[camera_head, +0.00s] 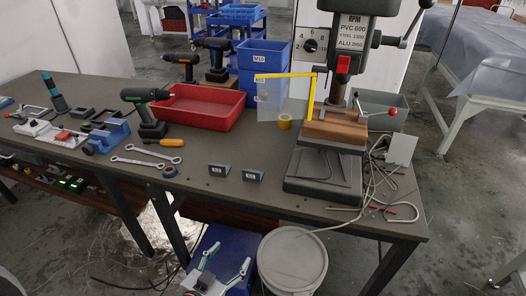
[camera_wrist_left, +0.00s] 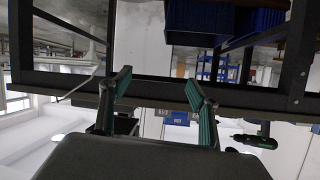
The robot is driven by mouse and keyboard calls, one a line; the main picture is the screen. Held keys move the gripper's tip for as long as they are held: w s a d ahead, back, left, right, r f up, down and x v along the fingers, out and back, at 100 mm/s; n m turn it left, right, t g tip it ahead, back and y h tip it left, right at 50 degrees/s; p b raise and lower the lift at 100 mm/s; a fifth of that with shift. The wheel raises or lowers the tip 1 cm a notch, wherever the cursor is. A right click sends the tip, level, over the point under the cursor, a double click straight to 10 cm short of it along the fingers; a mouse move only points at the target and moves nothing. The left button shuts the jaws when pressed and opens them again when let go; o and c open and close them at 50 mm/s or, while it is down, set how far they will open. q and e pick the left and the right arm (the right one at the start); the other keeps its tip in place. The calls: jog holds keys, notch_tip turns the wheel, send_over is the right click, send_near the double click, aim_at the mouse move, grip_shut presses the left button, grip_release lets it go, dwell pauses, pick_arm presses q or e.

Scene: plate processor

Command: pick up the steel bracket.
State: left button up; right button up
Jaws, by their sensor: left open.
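I cannot tell for certain which piece is the steel bracket. A grey plate-like piece (camera_head: 401,150) stands at the right end of the workbench, beside the drill press and some loose cables. Two small dark angled pieces with labels, one on the left (camera_head: 218,170) and one on the right (camera_head: 252,176), sit near the bench's front edge. My left gripper (camera_head: 227,264) is open and empty, low in front of the bench and below its top. In the left wrist view its two green-padded fingers (camera_wrist_left: 158,82) are spread with nothing between them. My right gripper is not in view.
The workbench (camera_head: 205,190) holds a red tray (camera_head: 203,107), a cordless drill (camera_head: 146,108), wrenches (camera_head: 146,161), a blue vise (camera_head: 106,137) and the drill press (camera_head: 320,172). A white bucket (camera_head: 292,262) and blue bin (camera_head: 213,238) stand below the front edge.

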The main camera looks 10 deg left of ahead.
pick_arm(q)
jog(key=w+r+n+t+b, duration=0.25)
jog(key=w+r, duration=0.35)
jog(key=w, duration=0.3)
jog(key=t+y, duration=0.1)
jog(key=t, duration=0.1)
send_near(251, 173)
jog(key=shift+w+d+f, duration=0.15)
jog(key=shift+w, duration=0.25)
jog(key=shift+w+d+f, duration=0.15)
jog(key=shift+w, duration=0.25)
jog(key=shift+w+a+r+b, duration=0.1)
jog(key=shift+w+b, duration=0.1)
jog(key=shift+w, duration=1.55)
jog(key=shift+w+a+r+b, duration=0.1)
jog(key=shift+w+b, duration=0.05)
jog(key=shift+w, duration=1.65)
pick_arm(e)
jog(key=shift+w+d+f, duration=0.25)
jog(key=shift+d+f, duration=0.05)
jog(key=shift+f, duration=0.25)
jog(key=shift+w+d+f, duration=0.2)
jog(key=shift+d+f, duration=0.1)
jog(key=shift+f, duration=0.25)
pick_arm(q)
jog(key=c, duration=1.5)
